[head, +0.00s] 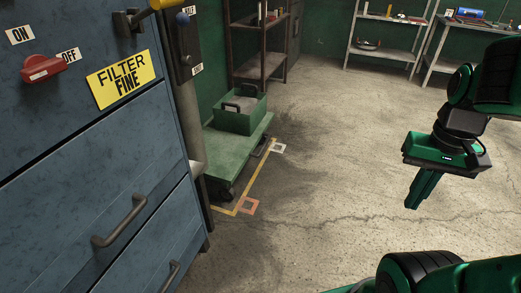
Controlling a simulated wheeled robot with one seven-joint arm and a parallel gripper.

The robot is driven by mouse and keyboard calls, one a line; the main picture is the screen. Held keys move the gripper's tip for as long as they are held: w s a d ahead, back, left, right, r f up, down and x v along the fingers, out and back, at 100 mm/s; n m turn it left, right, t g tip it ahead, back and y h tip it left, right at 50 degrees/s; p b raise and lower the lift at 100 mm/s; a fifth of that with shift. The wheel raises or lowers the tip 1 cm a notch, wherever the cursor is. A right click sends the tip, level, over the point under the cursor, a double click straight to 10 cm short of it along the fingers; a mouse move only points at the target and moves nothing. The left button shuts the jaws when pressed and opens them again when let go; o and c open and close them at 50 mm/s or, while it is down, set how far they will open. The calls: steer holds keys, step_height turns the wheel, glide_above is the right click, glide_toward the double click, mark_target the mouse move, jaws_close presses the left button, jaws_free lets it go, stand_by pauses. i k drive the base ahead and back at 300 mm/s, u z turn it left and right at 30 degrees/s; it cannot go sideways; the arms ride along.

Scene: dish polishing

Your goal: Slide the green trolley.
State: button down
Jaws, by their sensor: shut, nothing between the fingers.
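The green trolley (226,148) is a low flat cart on dark wheels, standing on the floor beyond the blue cabinet. A green open box with dark handles (240,112) rests on its far part. The trolley's near left side is partly hidden by the cabinet and a grey post. My gripper (415,206) points down over the open floor at the right, well apart from the trolley. Its green fingers are together and hold nothing.
The blue cabinet (150,145) with drawer handles and a red switch (42,68) fills the left. Yellow floor tape with an orange square (249,206) and a white square (278,147) runs beside the trolley. Shelves (388,35) stand at the back. The middle floor is clear.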

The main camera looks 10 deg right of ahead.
mark_target(227, 152)
steer(key=z, duration=0.4)
steer(key=i, duration=2.35)
steer(key=u, duration=0.55)
